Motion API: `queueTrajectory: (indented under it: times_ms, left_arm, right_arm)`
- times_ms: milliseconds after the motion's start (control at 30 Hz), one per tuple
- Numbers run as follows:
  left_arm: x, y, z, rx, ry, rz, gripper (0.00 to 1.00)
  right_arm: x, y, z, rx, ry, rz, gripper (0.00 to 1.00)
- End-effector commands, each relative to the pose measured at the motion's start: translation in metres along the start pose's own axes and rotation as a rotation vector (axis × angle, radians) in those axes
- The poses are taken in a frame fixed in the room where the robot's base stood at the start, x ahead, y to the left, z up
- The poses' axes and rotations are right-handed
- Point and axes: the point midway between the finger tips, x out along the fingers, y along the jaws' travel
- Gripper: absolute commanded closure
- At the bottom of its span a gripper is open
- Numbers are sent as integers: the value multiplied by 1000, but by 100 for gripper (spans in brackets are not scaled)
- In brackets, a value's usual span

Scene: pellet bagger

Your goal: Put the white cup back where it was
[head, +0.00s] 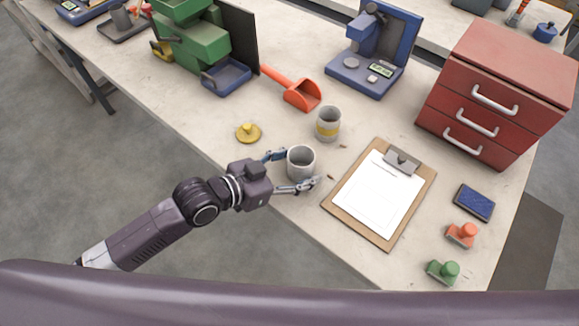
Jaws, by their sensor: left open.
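The white cup (301,164) stands upright near the front edge of the bench, left of the clipboard. My left gripper (296,171) is open, with one finger at the far left side of the cup and the other at its near side. The cup is between the fingers; I cannot tell whether either finger touches it. My right gripper is not in view.
A grey cup with a yellow band (328,124) stands just behind the white cup. A yellow lid-like disc (248,133) lies to the left, and a red scoop (297,91) lies behind. The clipboard (381,192) is close on the right. A red drawer cabinet (497,90) stands farther right.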

Motion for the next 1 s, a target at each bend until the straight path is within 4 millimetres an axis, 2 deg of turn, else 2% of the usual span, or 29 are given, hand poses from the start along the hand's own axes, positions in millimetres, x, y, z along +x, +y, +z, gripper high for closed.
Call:
queueTrajectory:
  times_ms: [167,400,600,800,1000]
  left_arm:
    - [-20,-1,1,0,-2,-1,39]
    - [-68,0,2,2,-4,1,39]
    - [-100,0,2,1,-4,-1,39]
    - [-116,0,0,-1,0,0,39]
    - [-120,0,-1,-1,0,1,39]
  right_arm:
    - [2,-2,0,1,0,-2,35]
    - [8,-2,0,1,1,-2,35]
    - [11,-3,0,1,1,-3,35]
    - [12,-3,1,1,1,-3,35]
    - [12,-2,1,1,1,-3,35]
